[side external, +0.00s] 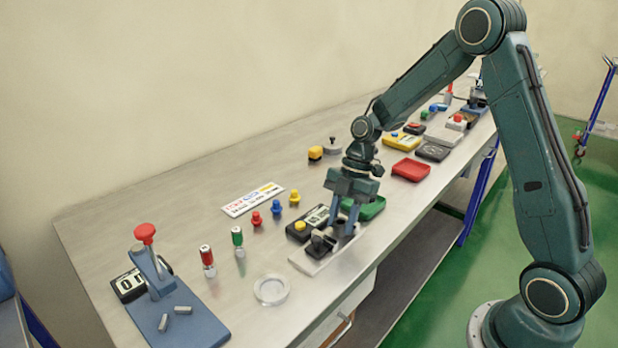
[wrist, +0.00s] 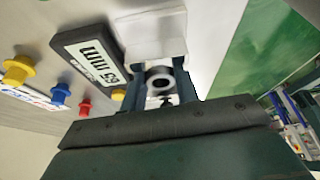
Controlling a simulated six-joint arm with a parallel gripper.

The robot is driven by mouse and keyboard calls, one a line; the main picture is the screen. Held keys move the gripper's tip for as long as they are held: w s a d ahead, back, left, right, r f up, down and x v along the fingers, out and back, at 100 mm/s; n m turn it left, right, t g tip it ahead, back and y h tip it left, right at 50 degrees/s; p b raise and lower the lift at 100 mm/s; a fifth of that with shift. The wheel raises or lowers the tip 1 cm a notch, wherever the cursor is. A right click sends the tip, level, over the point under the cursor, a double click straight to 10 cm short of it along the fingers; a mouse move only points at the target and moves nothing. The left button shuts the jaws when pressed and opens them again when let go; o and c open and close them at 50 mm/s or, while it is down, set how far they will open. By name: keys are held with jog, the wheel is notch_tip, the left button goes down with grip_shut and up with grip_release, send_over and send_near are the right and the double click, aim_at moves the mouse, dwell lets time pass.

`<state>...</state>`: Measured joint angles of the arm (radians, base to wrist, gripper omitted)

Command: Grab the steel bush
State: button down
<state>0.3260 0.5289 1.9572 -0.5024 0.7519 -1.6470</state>
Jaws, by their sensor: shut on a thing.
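The steel bush (wrist: 161,73) shows in the wrist view as a short grey ring with a dark hole. My gripper (wrist: 160,80) is shut on it, with one finger on each side. In the side external view my gripper (side external: 343,228) points down at a pale base plate (side external: 312,264) near the bench's front edge. The bush is mostly hidden there between the fingers, and I cannot tell whether it touches the plate. A black block (side external: 318,246) sits on the plate to the left of the fingers.
A dark box with a number label (wrist: 88,54) stands close beside my fingers. A green tray (side external: 371,208) lies just behind them, and a red tray (side external: 411,170) farther off. A clear ring dish (side external: 271,290) and a blue press stand (side external: 180,318) are at left.

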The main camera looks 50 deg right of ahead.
notch_tip(320, 180, up, 20)
dwell(0.8)
dwell(0.7)
